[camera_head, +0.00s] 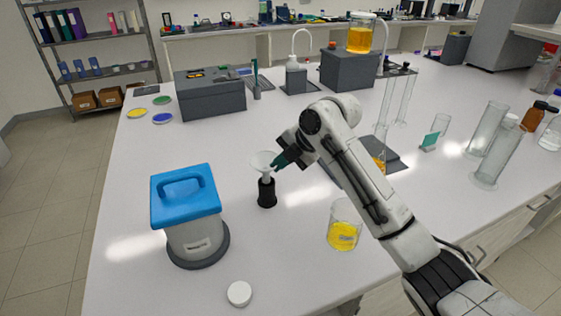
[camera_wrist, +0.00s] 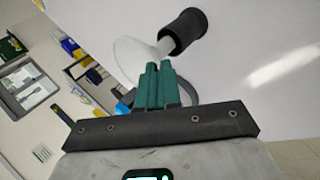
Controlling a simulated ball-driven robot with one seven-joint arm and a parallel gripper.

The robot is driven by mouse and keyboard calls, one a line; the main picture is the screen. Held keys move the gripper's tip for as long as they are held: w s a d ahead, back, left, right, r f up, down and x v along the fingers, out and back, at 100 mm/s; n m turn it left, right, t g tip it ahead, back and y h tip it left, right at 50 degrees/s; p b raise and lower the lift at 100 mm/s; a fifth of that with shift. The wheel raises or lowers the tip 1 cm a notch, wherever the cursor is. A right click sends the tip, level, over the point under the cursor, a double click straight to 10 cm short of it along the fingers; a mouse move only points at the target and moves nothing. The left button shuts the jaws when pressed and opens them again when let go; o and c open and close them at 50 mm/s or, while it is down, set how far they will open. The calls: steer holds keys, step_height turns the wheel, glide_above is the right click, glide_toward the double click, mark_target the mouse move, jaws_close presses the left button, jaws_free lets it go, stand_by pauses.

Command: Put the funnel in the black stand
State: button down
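The white translucent funnel (camera_head: 264,163) is upright above the black stand (camera_head: 267,194), a small dark cylinder on the white table. The funnel's spout points down at the stand's top. In the wrist view the funnel (camera_wrist: 136,57) and the black stand (camera_wrist: 188,29) show beyond the fingers, with the white spout meeting the stand's opening. How deep the spout sits inside is hidden. My gripper (camera_head: 281,161) is at the funnel's right side. Its teal fingers (camera_wrist: 160,70) are nearly together and appear shut on the funnel; the exact contact is hidden.
A blue-lidded container (camera_head: 190,225) stands close left of the stand. A beaker of yellow liquid (camera_head: 343,232) is to the right, below my arm. A white cap (camera_head: 239,293) lies at the front. Grey box (camera_head: 211,97) is behind, with clear table between it and the stand.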

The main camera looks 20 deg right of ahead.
steer(key=shift+f+b, duration=1.35)
steer(key=shift+f, duration=0.75)
steer(key=c, duration=1.2)
jaws_free()
steer(key=shift+c, duration=0.2)
